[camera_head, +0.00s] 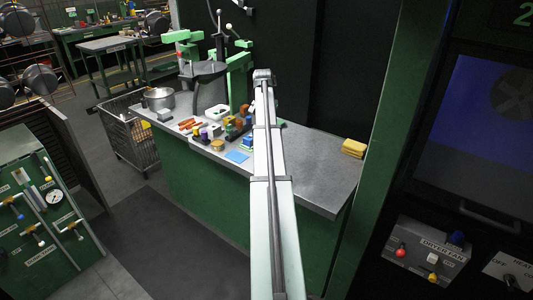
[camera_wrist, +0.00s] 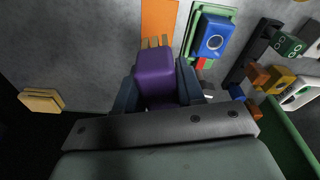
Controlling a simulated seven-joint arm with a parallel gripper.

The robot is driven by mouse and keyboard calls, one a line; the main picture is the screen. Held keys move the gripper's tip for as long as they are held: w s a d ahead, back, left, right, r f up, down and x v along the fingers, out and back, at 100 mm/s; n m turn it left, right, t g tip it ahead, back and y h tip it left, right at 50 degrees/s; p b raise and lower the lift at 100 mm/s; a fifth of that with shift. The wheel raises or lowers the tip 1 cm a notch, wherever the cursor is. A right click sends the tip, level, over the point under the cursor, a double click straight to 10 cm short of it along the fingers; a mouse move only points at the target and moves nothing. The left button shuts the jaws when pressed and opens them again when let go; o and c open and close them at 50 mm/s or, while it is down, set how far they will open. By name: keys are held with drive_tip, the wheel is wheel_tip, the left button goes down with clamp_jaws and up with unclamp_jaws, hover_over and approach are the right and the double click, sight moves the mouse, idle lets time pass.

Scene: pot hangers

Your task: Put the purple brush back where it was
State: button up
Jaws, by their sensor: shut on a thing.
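The purple brush (camera_wrist: 155,72) is between the two dark fingers of my gripper (camera_wrist: 157,80) in the wrist view. My gripper is shut on it. The brush's tan bristle tufts (camera_wrist: 155,42) point away from the gripper, toward an orange strip (camera_wrist: 158,16) on the grey countertop (camera_wrist: 85,45). I cannot tell whether the bristles touch the strip. In the head view, my arm reaches over the counter and hides the gripper and brush.
A blue block (camera_wrist: 212,36) on a green piece lies right of the brush. Several coloured items and dark bars lie farther right. A yellow block (camera_wrist: 41,101) sits at the left. In the head view, the countertop's right part (camera_head: 310,165) is mostly clear; a pot (camera_head: 160,98) stands left.

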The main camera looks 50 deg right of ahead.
drive_tip(key=m, duration=0.3)
drive_tip(key=shift+s+a+f, duration=0.1)
drive_tip(key=shift+s+a, duration=0.05)
drive_tip(key=shift+f, duration=4.9)
drive_tip(key=shift+f, duration=0.1)
drive_tip(key=o, duration=1)
drive_tip(key=r, duration=0.4)
drive_tip(key=a+r, duration=0.1)
drive_tip(key=r, duration=0.7)
drive_tip(key=shift+a+r, duration=0.1)
drive_tip(key=shift+a, duration=0.1)
